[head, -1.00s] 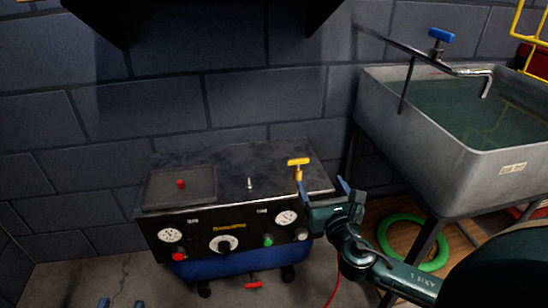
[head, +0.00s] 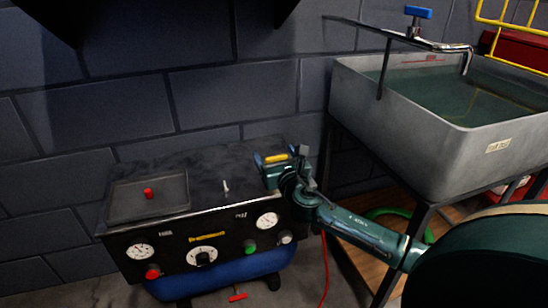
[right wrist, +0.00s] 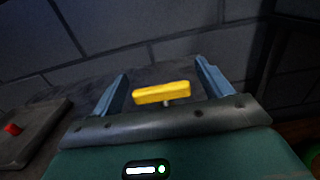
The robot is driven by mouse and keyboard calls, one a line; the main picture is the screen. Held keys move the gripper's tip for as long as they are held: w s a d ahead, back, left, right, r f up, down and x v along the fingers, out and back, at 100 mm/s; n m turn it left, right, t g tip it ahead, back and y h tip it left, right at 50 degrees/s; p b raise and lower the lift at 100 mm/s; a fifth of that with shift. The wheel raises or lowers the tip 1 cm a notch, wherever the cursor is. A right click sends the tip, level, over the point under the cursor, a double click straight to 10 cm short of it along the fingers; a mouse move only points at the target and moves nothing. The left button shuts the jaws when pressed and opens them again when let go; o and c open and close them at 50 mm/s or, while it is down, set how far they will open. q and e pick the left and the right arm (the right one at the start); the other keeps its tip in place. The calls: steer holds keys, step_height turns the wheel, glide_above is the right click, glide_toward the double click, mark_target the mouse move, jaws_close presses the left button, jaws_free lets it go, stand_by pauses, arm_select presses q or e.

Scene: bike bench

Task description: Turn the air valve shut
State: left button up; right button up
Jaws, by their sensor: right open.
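The air valve's yellow T-shaped handle (head: 277,158) stands at the right end of the black compressor top (head: 225,165). My right gripper (head: 281,156) is at this handle, and its arm comes in from the right. In the right wrist view the yellow handle (right wrist: 162,93) lies crosswise between the two blue fingers (right wrist: 163,85). The fingers are wide apart, with a gap on each side of the handle. The gripper hides the valve's stem in the head view. My left gripper is not in view.
The compressor front has gauges (head: 140,252), a dial (head: 202,256) and red and green buttons. A small metal lever (head: 226,187) and a red knob (head: 148,193) stand on top. A grey sink (head: 440,150) with a blue-handled tap (head: 418,13) is at right. A block wall stands behind.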

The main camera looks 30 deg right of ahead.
steer(key=shift+w+d, duration=0.1)
steer(key=shift+w, duration=0.4)
steer(key=c, duration=1)
